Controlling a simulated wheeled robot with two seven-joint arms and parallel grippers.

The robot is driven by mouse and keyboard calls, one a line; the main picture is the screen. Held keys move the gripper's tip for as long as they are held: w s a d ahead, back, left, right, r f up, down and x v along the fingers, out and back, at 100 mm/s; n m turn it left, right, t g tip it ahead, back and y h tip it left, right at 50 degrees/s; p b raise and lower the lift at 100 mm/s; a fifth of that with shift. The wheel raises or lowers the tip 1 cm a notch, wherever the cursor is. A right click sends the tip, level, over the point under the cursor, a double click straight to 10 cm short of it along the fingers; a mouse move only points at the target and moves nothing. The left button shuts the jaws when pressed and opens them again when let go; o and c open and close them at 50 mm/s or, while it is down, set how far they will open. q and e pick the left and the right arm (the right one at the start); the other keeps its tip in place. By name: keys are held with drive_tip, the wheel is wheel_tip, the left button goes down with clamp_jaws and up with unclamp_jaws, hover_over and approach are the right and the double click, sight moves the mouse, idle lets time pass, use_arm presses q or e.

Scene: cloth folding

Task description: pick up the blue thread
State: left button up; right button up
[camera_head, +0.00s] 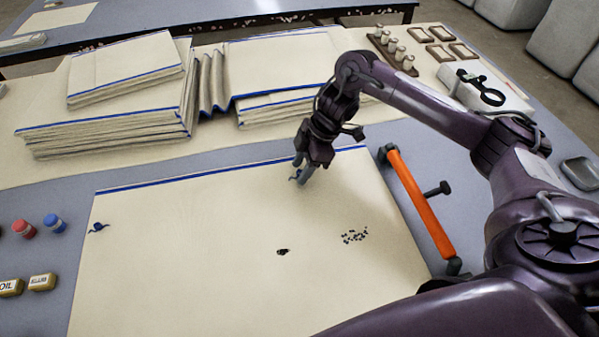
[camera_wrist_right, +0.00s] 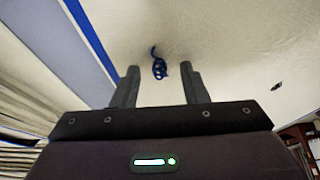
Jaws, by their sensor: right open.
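A small curled blue thread (camera_wrist_right: 159,67) lies on the cream cloth (camera_wrist_right: 225,50), seen between and beyond my right fingertips in the right wrist view. My right gripper (camera_wrist_right: 158,72) is open, with nothing between its fingers that I can see it touching. In the head view the right gripper (camera_head: 302,177) is low over the far middle of the cloth (camera_head: 200,250), with a small dark curl (camera_head: 293,179) at its fingertips. Another small blue tangle (camera_head: 98,228) lies at the cloth's left edge. My left gripper is not in view.
Stacks of folded cloth (camera_head: 110,125) stand behind. An orange-handled tool (camera_head: 420,205) lies to the right. A dark hole or spot (camera_head: 283,252) and a speckled patch (camera_head: 355,236) mark the cloth. Red (camera_head: 24,229) and blue (camera_head: 54,223) small items sit at left.

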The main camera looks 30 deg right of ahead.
drive_tip(key=c, duration=0.8)
drive_tip(key=shift+c, duration=0.2)
